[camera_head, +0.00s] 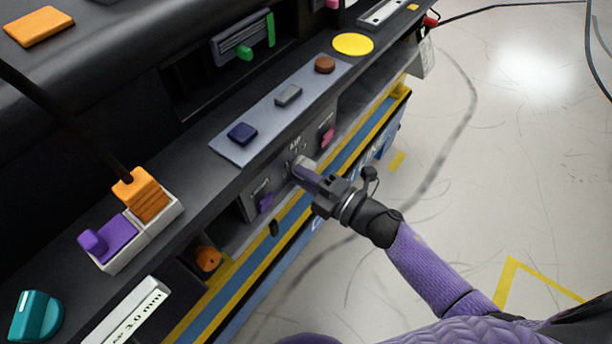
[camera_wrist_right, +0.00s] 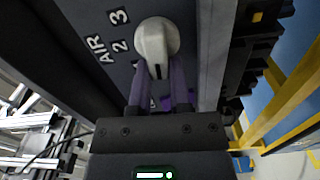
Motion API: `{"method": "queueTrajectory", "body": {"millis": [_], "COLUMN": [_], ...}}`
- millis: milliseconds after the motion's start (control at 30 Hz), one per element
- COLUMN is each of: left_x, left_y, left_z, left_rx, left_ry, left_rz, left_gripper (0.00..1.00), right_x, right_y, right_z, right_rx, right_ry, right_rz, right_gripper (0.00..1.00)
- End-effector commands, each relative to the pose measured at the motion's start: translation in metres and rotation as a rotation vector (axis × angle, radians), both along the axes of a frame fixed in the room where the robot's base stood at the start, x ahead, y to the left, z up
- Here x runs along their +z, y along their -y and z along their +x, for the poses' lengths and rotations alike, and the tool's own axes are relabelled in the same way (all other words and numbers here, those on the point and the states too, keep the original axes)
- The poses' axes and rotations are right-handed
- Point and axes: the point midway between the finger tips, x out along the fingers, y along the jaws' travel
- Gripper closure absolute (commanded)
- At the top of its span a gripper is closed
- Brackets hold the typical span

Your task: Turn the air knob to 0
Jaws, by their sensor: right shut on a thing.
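The air knob (camera_wrist_right: 157,40) is a pale grey round knob on a dark panel. Beside it are the white letters AIR and the numerals 2 and 3; other marks are partly hidden by my fingers. A dark line on the knob faces my gripper in the wrist view. My right gripper (camera_wrist_right: 157,78) is shut on the knob, with one purple finger on each side. In the head view the knob (camera_head: 306,162) is mostly behind my right gripper (camera_head: 301,171), at the front of the dashboard. My left gripper is not in view.
Beside the knob are a purple knob (camera_head: 265,202) and a pink one (camera_head: 327,136). Above lies a grey plate (camera_head: 262,122) with several buttons. An orange knob (camera_head: 207,259) sits lower left. Open floor (camera_head: 480,150) lies to the right.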

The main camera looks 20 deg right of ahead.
Motion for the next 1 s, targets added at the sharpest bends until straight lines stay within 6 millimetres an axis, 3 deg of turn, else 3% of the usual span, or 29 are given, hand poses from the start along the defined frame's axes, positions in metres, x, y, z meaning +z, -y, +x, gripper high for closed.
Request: {"method": "queueTrajectory", "body": {"millis": [800,833,1000], "left_x": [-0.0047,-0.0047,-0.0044], "left_y": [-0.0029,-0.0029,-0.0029], "left_z": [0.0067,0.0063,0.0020], "left_rx": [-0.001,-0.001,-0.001], "left_ry": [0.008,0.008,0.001], "left_rz": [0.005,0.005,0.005], "left_gripper": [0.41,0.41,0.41], "right_x": [0.0004,0.0004,-0.0003], "right_y": [-0.0006,-0.0006,-0.0006], "right_z": [0.0010,0.0010,0.0008], "right_rx": [0.000,0.000,0.000], "right_ry": [0.072,0.072,0.070], "right_rz": [-0.084,-0.084,-0.083], "right_gripper": [1.00,0.72,0.41]}}
